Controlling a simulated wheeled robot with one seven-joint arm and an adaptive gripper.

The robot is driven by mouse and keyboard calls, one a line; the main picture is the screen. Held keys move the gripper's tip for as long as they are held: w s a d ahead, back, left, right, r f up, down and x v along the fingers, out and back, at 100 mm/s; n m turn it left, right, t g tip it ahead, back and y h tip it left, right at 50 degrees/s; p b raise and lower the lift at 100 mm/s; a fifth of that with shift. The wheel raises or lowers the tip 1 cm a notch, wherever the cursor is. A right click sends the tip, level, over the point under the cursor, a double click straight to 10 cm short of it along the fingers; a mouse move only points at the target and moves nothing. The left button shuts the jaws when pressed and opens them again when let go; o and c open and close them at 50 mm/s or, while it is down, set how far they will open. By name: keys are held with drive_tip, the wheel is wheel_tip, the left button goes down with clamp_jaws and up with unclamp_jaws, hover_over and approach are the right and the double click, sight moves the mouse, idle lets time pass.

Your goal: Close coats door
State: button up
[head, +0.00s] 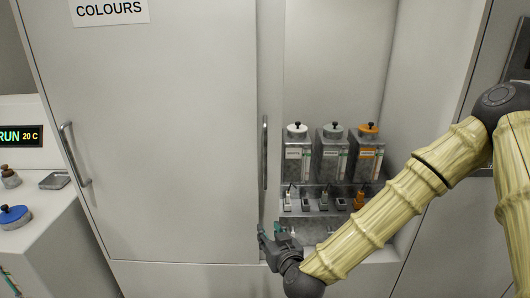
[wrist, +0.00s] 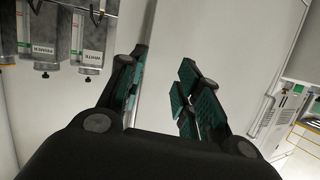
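The cabinet's left door (head: 170,150) carries a COLOURS sign and covers its bay. The bay to its right is uncovered, with canisters showing inside. A narrow pale strip (head: 272,90) with a vertical bar handle (head: 265,152) stands between them; it seems to be the edge of the coats door, but no coats label shows. My gripper (head: 270,233) is just below this handle. In the wrist view my gripper (wrist: 160,90) has its fingers apart. A thin bright vertical bar shows beside the left finger; I cannot tell whether it lies between the fingers.
White, grey and orange canisters (head: 332,152) stand in the bay above a shelf (head: 320,210) with small bottles; canisters also hang inverted in the wrist view (wrist: 88,45). The left door has its own handle (head: 74,155). A white counter (head: 45,230) is at the left.

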sight(266, 158)
drive_tip(key=w+r+t+h+p, duration=0.1)
drive_tip(key=w+r+t, duration=0.1)
drive_tip(key=r, duration=0.6)
drive_tip(key=w+r+t, duration=0.2)
drive_tip(key=w+r, duration=0.1)
drive_tip(key=r, duration=0.6)
drive_tip(key=shift+m, duration=0.3)
drive_tip(key=w+p, duration=0.1)
drive_tip(key=w, duration=0.2)
drive_tip(key=w+a+p, duration=0.1)
drive_tip(key=w, duration=0.2)
drive_tip(key=w+p, duration=0.1)
drive_tip(key=w, duration=0.3)
drive_tip(key=shift+a+f, duration=0.2)
drive_tip(key=shift+f, duration=0.05)
clamp_jaws()
